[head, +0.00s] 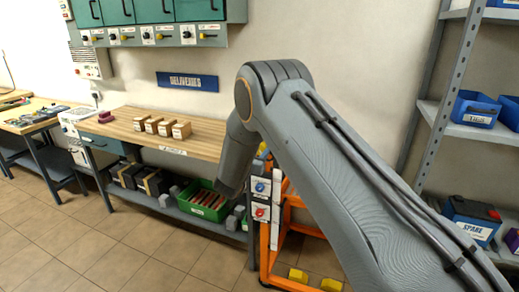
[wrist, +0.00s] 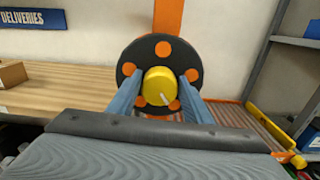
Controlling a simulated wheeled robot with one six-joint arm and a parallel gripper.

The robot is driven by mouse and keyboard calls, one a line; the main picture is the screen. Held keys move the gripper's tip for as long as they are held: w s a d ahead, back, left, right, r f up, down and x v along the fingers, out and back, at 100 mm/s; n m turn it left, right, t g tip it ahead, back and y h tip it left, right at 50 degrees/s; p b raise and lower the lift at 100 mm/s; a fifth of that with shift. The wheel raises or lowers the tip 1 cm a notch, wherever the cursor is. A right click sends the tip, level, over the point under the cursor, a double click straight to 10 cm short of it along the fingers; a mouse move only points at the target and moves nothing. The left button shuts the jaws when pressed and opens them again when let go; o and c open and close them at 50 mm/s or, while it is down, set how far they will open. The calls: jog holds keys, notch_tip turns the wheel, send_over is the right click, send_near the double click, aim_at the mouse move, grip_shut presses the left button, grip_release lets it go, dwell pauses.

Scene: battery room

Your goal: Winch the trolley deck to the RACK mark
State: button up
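A black winch disc (wrist: 128,68) with orange spots and a yellow hub knob (wrist: 158,84) with a white line stands straight ahead in the wrist view. My gripper (wrist: 162,80) has one finger on each side of the yellow knob. The fingers look open, with a narrow gap at each side; contact is hard to tell. The slatted trolley deck (wrist: 238,117) lies behind, to the right. In the head view, my arm hides the winch and my gripper; part of the orange trolley frame (head: 265,250) shows. No RACK mark is readable.
A workbench (head: 120,128) with small boxes stands left, with a green crate (head: 205,203) on its lower shelf. Grey shelving (head: 428,110) with blue bins and a battery (head: 470,220) stands right. Yellow blocks (head: 298,275) sit low by the trolley.

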jog(key=c, duration=0.6)
jog(key=shift+o, duration=0.2)
jog(key=shift+n+b, duration=0.3)
jog(key=shift+b, duration=0.1)
